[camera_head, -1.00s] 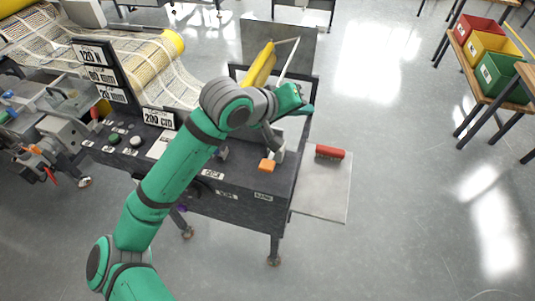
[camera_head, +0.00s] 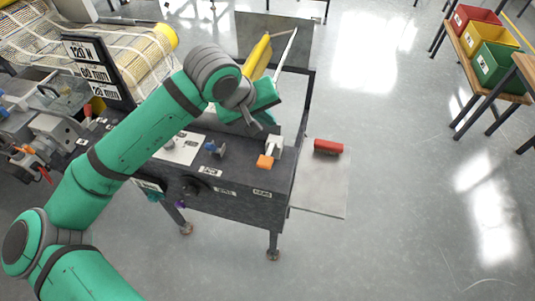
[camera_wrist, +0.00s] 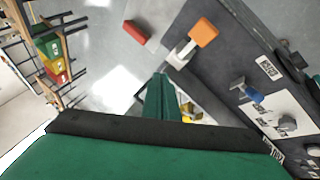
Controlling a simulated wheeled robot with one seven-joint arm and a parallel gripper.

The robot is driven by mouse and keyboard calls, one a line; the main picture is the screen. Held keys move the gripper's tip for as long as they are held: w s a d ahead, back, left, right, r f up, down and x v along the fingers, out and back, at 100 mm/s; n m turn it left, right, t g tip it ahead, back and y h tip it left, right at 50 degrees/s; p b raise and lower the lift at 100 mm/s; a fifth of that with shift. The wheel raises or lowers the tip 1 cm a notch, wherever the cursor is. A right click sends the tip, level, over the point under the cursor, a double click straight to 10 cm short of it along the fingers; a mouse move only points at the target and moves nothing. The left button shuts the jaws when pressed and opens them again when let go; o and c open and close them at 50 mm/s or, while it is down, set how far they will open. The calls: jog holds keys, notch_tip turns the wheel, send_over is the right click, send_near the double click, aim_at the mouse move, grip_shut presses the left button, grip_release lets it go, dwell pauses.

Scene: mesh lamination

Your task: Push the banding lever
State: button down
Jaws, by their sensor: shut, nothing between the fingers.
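A lever with an orange end (camera_head: 265,161) and a pale bracket sits at the right front of the dark machine table (camera_head: 235,200); it also shows in the wrist view (camera_wrist: 203,33). A smaller blue-handled lever (camera_head: 214,148) stands to its left and appears in the wrist view (camera_wrist: 250,92). The labels are too small to tell which is the banding lever. My gripper (camera_head: 257,123) is shut and empty above the table, behind and slightly left of the orange lever, apart from it. Its fingers show in the wrist view (camera_wrist: 160,80).
A long yellow-handled arm (camera_head: 258,56) rises behind my gripper. A red-handled item (camera_head: 328,146) lies on a grey plate (camera_head: 322,190) at the table's right. Mesh rolls (camera_head: 120,45) and signs stand left. Coloured bins (camera_head: 495,65) sit far right, with clear floor between.

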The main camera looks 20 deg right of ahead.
aim_at(266, 157)
jog(key=shift+s+a+f, duration=0.2)
jog(key=shift+s+f, duration=0.05)
jog(key=shift+f, duration=1.1)
jog(key=shift+s+a+f, duration=0.15)
jog(key=shift+s+f, duration=0.15)
jog(key=shift+f, duration=1.05)
jog(key=shift+s+a+f, duration=0.2)
jog(key=shift+s+f, duration=0.05)
jog(key=shift+f, duration=1.1)
jog(key=shift+f, duration=0.4)
jog(key=shift+a+f, duration=0.1)
jog(key=shift+f, duration=0.2)
jog(key=shift+s+a+f, duration=0.1)
jog(key=shift+s+f, duration=0.15)
jog(key=shift+f, duration=0.5)
jog(key=shift+s+a+f, duration=0.1)
jog(key=shift+s+f, duration=0.15)
jog(key=shift+f, duration=0.5)
dwell(0.7)
jog(key=shift+r, duration=0.1)
jog(key=shift+w+d+r, duration=0.15)
jog(key=shift+w+r, duration=0.05)
jog(key=shift+r, duration=0.85)
jog(key=shift+w+d+r, duration=0.1)
jog(key=shift+w+r, duration=0.1)
jog(key=shift+r, duration=0.8)
